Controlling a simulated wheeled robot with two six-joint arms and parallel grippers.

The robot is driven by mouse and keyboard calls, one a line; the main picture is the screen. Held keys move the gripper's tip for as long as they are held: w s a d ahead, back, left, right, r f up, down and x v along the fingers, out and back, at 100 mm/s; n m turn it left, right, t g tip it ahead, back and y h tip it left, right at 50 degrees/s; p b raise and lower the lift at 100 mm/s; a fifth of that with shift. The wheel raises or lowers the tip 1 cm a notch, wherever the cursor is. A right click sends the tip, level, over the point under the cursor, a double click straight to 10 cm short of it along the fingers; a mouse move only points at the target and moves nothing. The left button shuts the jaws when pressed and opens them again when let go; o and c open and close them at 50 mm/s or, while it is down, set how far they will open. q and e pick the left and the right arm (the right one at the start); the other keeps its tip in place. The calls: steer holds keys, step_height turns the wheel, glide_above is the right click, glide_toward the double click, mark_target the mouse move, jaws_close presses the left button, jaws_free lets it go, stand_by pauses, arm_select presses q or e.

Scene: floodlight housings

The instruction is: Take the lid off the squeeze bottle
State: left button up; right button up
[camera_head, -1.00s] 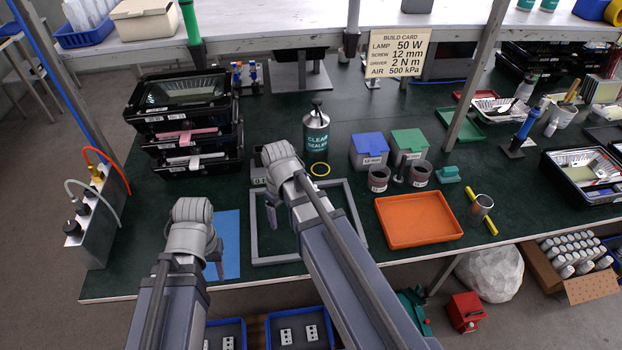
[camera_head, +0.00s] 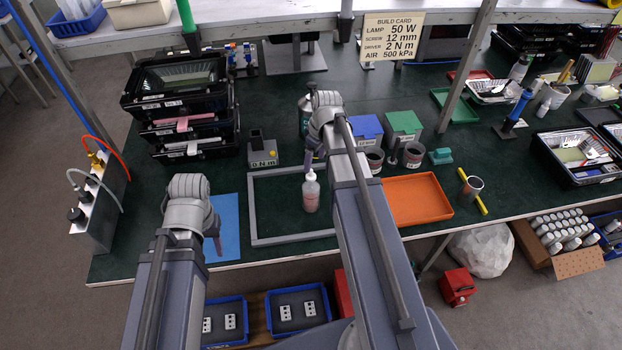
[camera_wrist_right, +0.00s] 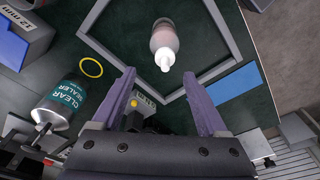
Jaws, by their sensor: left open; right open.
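The squeeze bottle (camera_head: 311,194) stands upright on the green bench inside the grey square frame. It has a pale pinkish body and a white pointed top. It also shows in the right wrist view (camera_wrist_right: 164,41), just beyond the fingertips and apart from them. My right gripper (camera_wrist_right: 158,78) is open and empty, with its two purple fingers spread. In the head view it hangs just behind and above the bottle. My left gripper (camera_head: 217,244) is open and low over the blue mat (camera_head: 226,222), left of the frame.
The grey frame (camera_head: 252,212) surrounds the bottle. A clear sealer can (camera_wrist_right: 61,97) stands behind my right wrist, near a yellow ring (camera_wrist_right: 91,67). An orange tray (camera_head: 416,200) and blue and green bins (camera_head: 403,123) are at right. Stacked black crates (camera_head: 180,110) are at back left.

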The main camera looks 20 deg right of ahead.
mark_target(311, 174)
steer(key=shift+w+a+f+b, duration=0.1)
steer(key=shift+a+f+b, duration=0.05)
steer(key=shift+f+b, duration=0.75)
steer(key=shift+w+a+f+b, duration=0.1)
steer(key=shift+a+f+b, duration=0.1)
steer(key=shift+f+b, duration=0.7)
steer(key=shift+a+f+b, duration=0.15)
steer(key=shift+f+b, duration=0.6)
steer(key=shift+f, duration=0.25)
steer(key=shift+r, duration=0.1)
jaws_close()
